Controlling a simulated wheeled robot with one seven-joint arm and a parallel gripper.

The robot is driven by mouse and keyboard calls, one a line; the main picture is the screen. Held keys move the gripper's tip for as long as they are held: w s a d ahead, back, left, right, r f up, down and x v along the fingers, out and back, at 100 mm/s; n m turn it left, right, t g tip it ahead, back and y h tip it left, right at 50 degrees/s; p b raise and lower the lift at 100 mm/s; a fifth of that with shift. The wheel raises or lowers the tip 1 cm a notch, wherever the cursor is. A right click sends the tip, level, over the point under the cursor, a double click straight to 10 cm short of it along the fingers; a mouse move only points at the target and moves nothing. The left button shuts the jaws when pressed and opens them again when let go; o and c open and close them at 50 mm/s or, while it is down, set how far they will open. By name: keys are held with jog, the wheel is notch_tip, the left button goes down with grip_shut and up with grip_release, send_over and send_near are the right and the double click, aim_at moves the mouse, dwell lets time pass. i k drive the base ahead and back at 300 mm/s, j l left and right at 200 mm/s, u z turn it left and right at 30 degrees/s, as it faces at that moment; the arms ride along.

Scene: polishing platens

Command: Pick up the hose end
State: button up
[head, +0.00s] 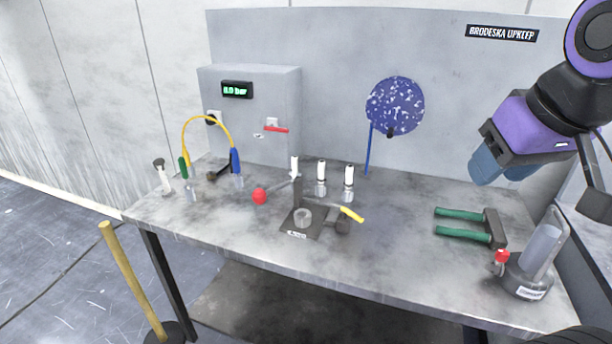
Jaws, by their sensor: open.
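A yellow hose (212,118) arches above the left of the grey workbench, in front of the grey box. Its left end is a green sleeve (184,168) and its right end is a blue sleeve (235,161). A thin blue hose or rod (369,150) also runs down to the bench under a blue speckled disc (395,105) on the back panel. I cannot tell which is the hose end meant. My gripper (499,172), purple with blue fingers, is open at the upper right, raised above the bench and far from both hoses. No held thing shows in it.
A small stand (303,218) with a red-knobbed lever and a yellow-tipped handle occupies the middle of the bench (390,265). White-topped cylinders stand behind it. The front middle is clear.

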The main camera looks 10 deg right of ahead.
aim_at(295, 159)
jog(key=i+j+z, duration=0.1)
jog(key=j, duration=0.25)
jog(key=i+j+z, duration=0.1)
jog(key=i+j, duration=0.15)
jog(key=j, duration=0.15)
jog(key=i+j, duration=0.15)
jog(key=j, duration=0.25)
jog(key=i+j+z, duration=0.15)
jog(key=j, duration=0.2)
jog(key=i+j+z, duration=0.1)
jog(key=j, duration=0.3)
jog(key=i+j+z, duration=0.1)
jog(key=j, duration=0.35)
jog(key=i+j, duration=0.15)
jog(key=j, duration=0.25)
jog(key=z, duration=0.05)
